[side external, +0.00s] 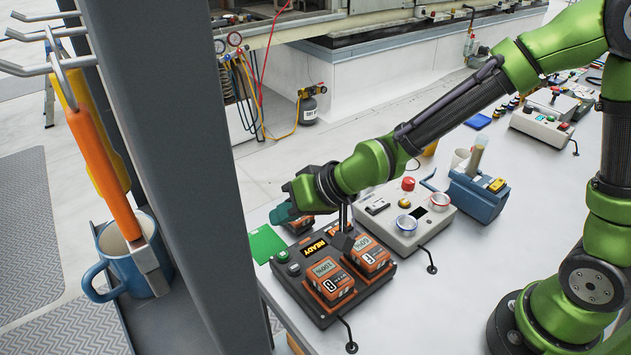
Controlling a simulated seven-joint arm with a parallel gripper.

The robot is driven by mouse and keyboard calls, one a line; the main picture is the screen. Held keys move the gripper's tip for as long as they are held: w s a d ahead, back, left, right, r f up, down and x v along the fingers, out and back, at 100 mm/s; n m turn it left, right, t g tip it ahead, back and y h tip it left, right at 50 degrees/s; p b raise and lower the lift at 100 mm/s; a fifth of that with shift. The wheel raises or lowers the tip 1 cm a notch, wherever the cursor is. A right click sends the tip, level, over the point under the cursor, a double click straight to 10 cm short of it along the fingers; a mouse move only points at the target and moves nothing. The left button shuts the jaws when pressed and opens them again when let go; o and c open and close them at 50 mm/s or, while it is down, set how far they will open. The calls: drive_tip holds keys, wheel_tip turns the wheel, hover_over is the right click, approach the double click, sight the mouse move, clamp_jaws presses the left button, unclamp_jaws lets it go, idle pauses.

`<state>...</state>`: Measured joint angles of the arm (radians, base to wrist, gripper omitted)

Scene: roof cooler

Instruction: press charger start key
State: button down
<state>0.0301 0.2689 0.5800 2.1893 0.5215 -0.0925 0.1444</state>
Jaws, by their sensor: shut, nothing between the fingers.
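The charger (322,312) is a dark box on the near left part of the white bench. A green round key (282,256) sits at its left corner, with a dark round control (294,269) beside it. A display (314,249) reads "READY" in yellow. Two orange battery packs (331,281) with small screens sit on the charger's top. My gripper (344,242) points down, shut and empty, above the charger between the display and the right pack. It is apart from the green key, to its right. I cannot tell whether its tips touch anything.
A grey control box (408,232) with a red button stands right of the charger. A blue tool (478,195) lies farther right. A teal and orange tool (287,213) and a green card (265,243) are behind the charger. A grey post (180,150) stands at left.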

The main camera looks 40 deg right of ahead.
sight(288, 254)
drive_tip(key=shift+f, duration=3.15)
drive_tip(key=shift+f, duration=0.1)
drive_tip(key=shift+f, duration=0.3)
drive_tip(key=shift+f, duration=0.4)
drive_tip(key=shift+r, duration=0.85)
drive_tip(key=shift+r, duration=2.5)
